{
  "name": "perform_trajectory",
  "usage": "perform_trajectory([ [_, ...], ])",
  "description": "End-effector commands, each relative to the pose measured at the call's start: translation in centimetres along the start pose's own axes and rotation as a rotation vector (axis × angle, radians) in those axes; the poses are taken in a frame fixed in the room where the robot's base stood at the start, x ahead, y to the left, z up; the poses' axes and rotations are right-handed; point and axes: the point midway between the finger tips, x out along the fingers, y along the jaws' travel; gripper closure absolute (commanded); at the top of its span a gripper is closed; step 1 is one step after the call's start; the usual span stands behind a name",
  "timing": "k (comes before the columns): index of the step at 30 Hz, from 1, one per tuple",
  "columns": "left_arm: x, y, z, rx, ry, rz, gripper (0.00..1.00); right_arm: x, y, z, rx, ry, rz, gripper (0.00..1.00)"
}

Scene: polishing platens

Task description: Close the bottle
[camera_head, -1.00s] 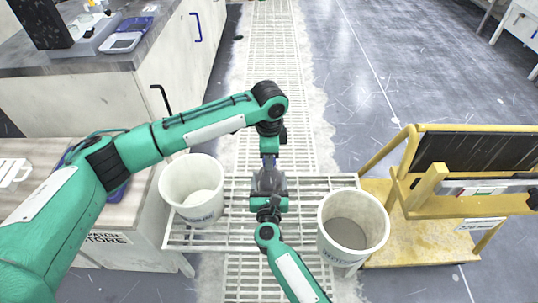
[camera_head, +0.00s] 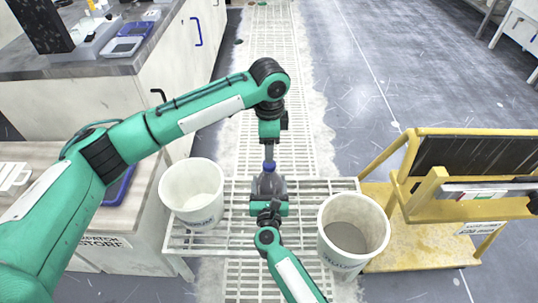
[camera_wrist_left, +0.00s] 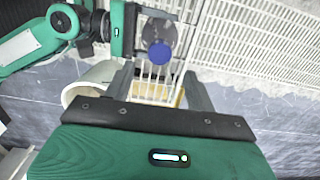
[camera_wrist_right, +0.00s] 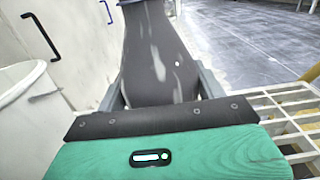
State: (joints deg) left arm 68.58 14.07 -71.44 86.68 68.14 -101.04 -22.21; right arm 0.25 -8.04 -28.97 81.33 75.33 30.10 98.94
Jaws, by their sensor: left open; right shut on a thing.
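The dark grey bottle (camera_head: 277,187) stands roughly upright over the white slatted rack. My right gripper (camera_head: 268,203) is shut around its body, and the bottle fills the space between the fingers in the right wrist view (camera_wrist_right: 155,55). A blue cap (camera_head: 268,167) shows at the bottle's top. In the left wrist view the round blue cap (camera_wrist_left: 159,54) overlaps the grey bottle (camera_wrist_left: 160,32); how tightly it sits cannot be told. My left gripper (camera_head: 269,153) points down just above the cap, open, its fingers spread wider than the cap and apart from it.
White buckets stand on the slatted rack (camera_head: 235,240), one to the left (camera_head: 190,190) and one to the right (camera_head: 352,215). A yellow stand (camera_head: 425,235) is at the right. A light bench (camera_head: 100,220) is at the left.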

Motion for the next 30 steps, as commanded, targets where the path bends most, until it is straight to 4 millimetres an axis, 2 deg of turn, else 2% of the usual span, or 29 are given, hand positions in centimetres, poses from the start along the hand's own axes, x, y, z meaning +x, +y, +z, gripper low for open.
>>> perform_trajectory([
  [3,-2.5,0.0,-0.1,0.001,0.001,-0.002,0.44,0.0,0.0,0.0,0.0,0.0,0.0,0.94],
  [9,-4.9,0.0,-0.1,0.0,0.001,-0.002,0.44,0.0,0.0,0.0,0.0,0.0,0.0,0.94],
  [20,-5.4,0.0,0.0,0.0,0.0,0.0,0.44,0.0,0.0,0.0,0.0,0.0,0.0,0.94],
  [21,-5.4,0.0,0.0,0.0,0.0,0.0,0.44,0.0,0.0,0.0,0.0,0.0,0.0,0.24],
  [24,-5.4,0.0,0.0,0.0,0.0,0.0,0.44,0.0,0.0,0.0,0.0,0.0,0.0,0.05],
  [30,-5.4,0.0,0.0,0.0,0.0,0.0,0.44,0.0,0.0,0.0,0.0,0.0,0.0,0.05],
])
